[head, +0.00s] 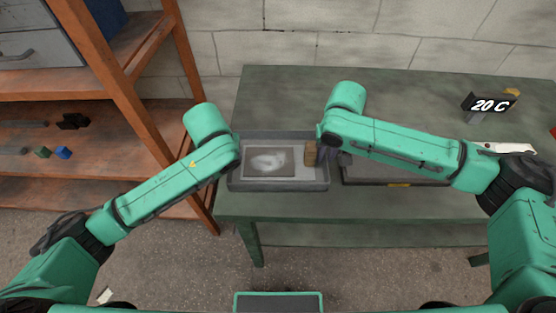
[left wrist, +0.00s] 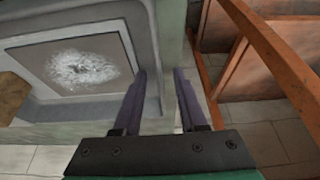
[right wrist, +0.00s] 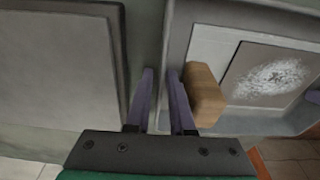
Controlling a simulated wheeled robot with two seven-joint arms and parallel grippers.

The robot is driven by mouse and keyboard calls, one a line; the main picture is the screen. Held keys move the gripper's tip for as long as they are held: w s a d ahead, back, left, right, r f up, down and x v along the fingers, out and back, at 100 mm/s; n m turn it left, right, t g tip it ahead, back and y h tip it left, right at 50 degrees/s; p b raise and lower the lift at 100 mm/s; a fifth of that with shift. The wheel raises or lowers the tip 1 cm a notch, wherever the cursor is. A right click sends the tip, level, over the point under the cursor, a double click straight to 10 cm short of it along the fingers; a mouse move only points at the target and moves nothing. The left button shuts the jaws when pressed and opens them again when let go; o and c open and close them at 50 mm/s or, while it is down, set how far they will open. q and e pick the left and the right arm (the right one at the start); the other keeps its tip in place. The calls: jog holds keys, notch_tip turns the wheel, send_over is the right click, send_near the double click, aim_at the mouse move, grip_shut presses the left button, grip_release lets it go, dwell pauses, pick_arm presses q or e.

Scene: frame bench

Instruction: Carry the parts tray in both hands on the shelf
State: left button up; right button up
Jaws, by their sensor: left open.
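The grey parts tray (head: 278,184) lies on the green bench near its front left corner. A pale panel with a whitish patch (head: 268,161) and a wooden block (head: 311,153) are in it. My left gripper, seen in the left wrist view (left wrist: 160,85), is open, its fingers on either side of the tray's left wall (left wrist: 154,50). My right gripper (right wrist: 160,85) has its fingers close together on the tray's right wall and looks shut on it. In the head view the forearms largely hide both grippers.
An orange-brown shelf (head: 95,115) stands left of the bench, with a blue block (head: 63,152) and a green block (head: 42,153) on one board. A dark flat case (head: 365,174) lies right of the tray.

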pick_arm(q)
jog(key=shift+s, duration=0.1)
jog(key=c, duration=0.4)
pick_arm(e)
grip_shut()
pick_arm(q)
grip_shut()
jog(key=shift+r, duration=0.1)
pick_arm(e)
jog(key=shift+r, duration=0.15)
dwell(0.4)
